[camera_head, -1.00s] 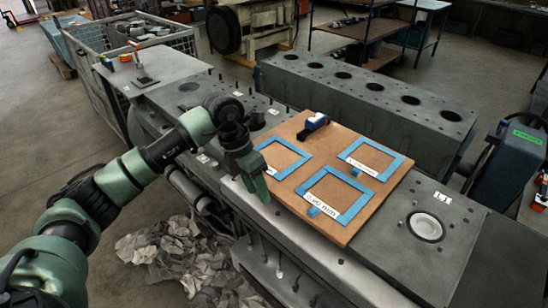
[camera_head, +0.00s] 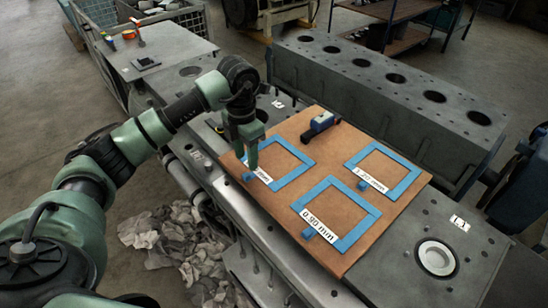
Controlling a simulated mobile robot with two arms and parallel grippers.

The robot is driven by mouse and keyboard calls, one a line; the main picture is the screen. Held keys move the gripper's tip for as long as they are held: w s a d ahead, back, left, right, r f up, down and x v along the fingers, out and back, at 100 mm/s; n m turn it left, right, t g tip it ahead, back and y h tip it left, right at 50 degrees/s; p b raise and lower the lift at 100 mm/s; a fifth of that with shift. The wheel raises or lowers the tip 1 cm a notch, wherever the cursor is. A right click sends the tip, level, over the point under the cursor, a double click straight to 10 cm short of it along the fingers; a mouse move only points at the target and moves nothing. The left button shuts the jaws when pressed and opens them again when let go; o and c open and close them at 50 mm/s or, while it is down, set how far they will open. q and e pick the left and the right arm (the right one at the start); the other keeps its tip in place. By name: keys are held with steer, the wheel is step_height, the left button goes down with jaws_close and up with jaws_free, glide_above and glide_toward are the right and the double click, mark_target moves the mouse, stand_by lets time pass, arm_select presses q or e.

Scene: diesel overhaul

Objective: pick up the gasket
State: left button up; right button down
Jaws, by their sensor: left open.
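Three blue square-frame gaskets lie flat on a brown board. The left gasket (camera_head: 292,178) has a white label, partly hard to read, and a small blue tab at its near left corner. The front gasket (camera_head: 365,226) is labelled 0.90 mm and also has a tab. The right gasket (camera_head: 404,186) has a label that seems to read 1.20 mm. My left gripper (camera_head: 252,167) points down at the left gasket's near left corner, just by its tab and label. It is open and empty; whether it touches the gasket I cannot tell. My right gripper is not in view.
The board (camera_head: 318,150) rests on a long grey engine block. A second block with round holes (camera_head: 395,90) stands behind. A white-rimmed bore (camera_head: 436,258) is at right. Crumpled rags (camera_head: 178,240) lie below.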

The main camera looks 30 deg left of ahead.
mark_target(248, 173)
arm_select(q)
steer(key=f+p, duration=0.1)
steer(key=f, duration=0.1)
steer(key=f+p, duration=0.1)
steer(key=shift+s+d+p, duration=0.15)
steer(key=shift+s+p, duration=0.1)
steer(key=shift+p, duration=0.1)
steer(key=f, duration=0.2)
steer(key=shift+w+f, duration=0.3)
steer(key=shift+f, duration=0.05)
jaws_close()
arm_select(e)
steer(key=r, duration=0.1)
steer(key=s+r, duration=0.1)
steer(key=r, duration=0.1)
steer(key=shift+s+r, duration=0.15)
